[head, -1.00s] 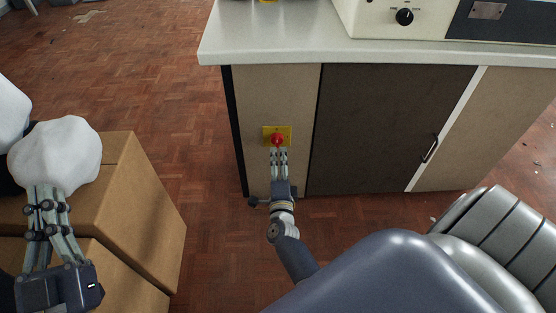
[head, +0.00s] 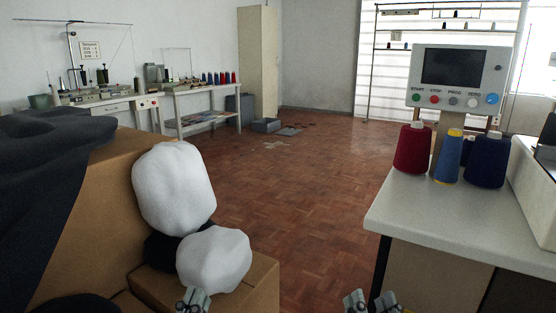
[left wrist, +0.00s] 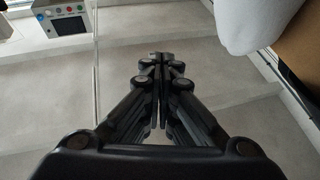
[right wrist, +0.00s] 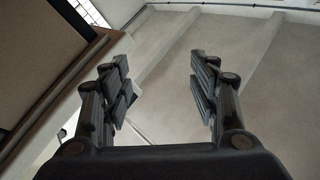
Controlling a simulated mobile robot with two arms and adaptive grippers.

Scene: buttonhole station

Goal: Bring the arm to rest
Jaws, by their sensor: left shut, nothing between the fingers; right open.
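My left gripper (head: 194,298) shows at the bottom of the head view, in front of the lower white rounded bundle (head: 214,262). In the left wrist view its fingers (left wrist: 160,60) are together with nothing between them. My right gripper (head: 371,300) shows at the bottom edge of the head view, just left of the worktop's front. In the right wrist view its fingers (right wrist: 157,72) are spread wide and empty. Most of both arms is outside the head view.
Cardboard boxes (head: 110,190) with dark cloth (head: 45,180) and another white bundle (head: 174,188) stand at left. At right, a pale worktop (head: 440,222) holds thread cones (head: 411,150) and a control panel (head: 458,76). Open parquet floor (head: 310,180) lies between.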

